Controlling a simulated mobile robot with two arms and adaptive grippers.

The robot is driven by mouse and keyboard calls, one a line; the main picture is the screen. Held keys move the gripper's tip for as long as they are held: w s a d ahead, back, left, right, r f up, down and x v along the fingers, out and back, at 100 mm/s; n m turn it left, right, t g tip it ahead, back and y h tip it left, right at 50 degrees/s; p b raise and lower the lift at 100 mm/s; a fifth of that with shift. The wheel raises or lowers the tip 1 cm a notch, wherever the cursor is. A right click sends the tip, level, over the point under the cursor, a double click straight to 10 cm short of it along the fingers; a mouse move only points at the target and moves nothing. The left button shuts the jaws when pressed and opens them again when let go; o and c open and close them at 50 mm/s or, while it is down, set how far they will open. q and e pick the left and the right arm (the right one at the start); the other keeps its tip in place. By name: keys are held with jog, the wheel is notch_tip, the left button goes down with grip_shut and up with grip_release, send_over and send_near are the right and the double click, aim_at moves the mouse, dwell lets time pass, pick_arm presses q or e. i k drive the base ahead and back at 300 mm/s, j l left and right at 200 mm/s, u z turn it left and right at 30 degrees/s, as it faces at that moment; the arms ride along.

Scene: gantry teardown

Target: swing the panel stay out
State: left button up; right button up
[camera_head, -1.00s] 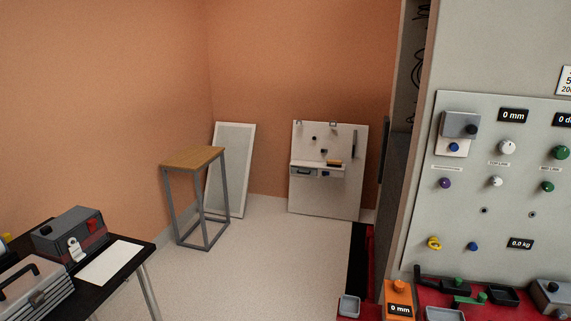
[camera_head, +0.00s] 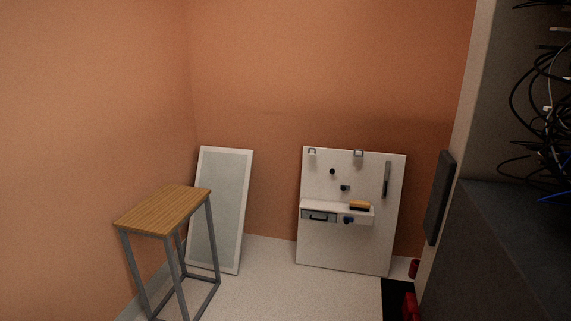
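A white panel (camera_head: 325,258) leans upright against the orange back wall. A thin dark upright bar (camera_head: 387,180) is at its upper right; I cannot tell whether this is the panel stay. Two small grey clips (camera_head: 358,153) sit on the panel's top edge, and dark knobs (camera_head: 332,171) are on its face. Neither of my grippers is in view.
A wooden-topped stool (camera_head: 165,208) with grey metal legs stands at the left front. A white-framed board (camera_head: 220,210) leans on the wall behind it. A tall cabinet (camera_head: 510,250) with hanging black cables (camera_head: 545,95) fills the right side. Pale floor (camera_head: 270,290) is clear before the panel.

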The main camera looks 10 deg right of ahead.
aim_at(388, 162)
jog(key=i+l, duration=0.1)
jog(key=i, duration=0.6)
jog(key=i+l, duration=0.1)
jog(key=i, duration=0.6)
jog(key=i+l+u, duration=0.1)
jog(key=i, duration=0.6)
